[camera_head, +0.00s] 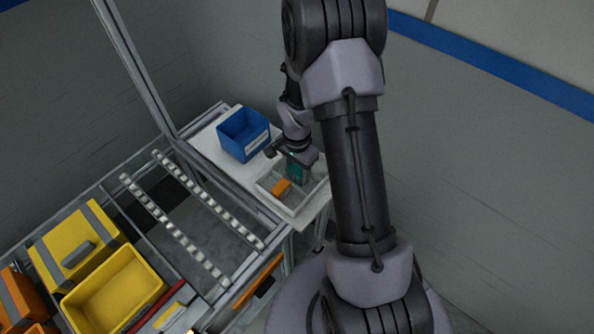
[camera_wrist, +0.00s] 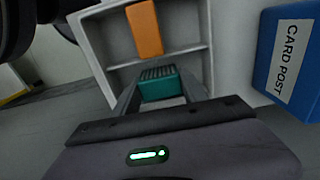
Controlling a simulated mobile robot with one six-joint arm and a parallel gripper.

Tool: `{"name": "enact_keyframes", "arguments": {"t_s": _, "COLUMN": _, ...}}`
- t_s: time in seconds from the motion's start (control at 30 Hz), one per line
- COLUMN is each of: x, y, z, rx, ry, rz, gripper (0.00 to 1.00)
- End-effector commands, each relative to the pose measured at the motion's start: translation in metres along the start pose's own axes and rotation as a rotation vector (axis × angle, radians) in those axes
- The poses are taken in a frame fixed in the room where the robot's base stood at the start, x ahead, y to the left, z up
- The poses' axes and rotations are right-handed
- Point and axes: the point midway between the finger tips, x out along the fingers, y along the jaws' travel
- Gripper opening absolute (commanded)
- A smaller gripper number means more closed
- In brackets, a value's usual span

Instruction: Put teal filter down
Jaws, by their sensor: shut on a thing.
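The teal filter (camera_wrist: 162,86) is between the fingers of my gripper (camera_wrist: 160,92) in the wrist view, and the gripper is shut on it. In the head view the teal filter (camera_head: 297,172) shows at the end of my arm, over or at the back right part of a white tray (camera_head: 291,211). The wrist view shows the tray's wall (camera_wrist: 207,60) and a divider beyond the filter. I cannot tell whether the filter touches the tray floor. An orange block (camera_head: 281,187) lies in the tray; it also shows in the wrist view (camera_wrist: 145,28).
To the left are roller rails (camera_head: 175,230), a yellow bin (camera_head: 112,290) and a yellow case (camera_head: 75,245). A metal post (camera_head: 135,65) rises behind.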

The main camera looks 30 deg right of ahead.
Motion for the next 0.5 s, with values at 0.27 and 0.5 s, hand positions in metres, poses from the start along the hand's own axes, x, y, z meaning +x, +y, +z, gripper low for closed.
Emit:
{"name": "enact_keyframes", "arguments": {"t_s": 0.27, "x": 0.0015, "y": 0.0001, "z": 0.0001, "rx": 0.0, "ry": 0.0, "rz": 0.0, "gripper": 0.72}}
{"name": "enact_keyframes", "arguments": {"t_s": 0.5, "x": -0.0063, "y": 0.0, "z": 0.0001, "rx": 0.0, "ry": 0.0, "rz": 0.0, "gripper": 0.72}}
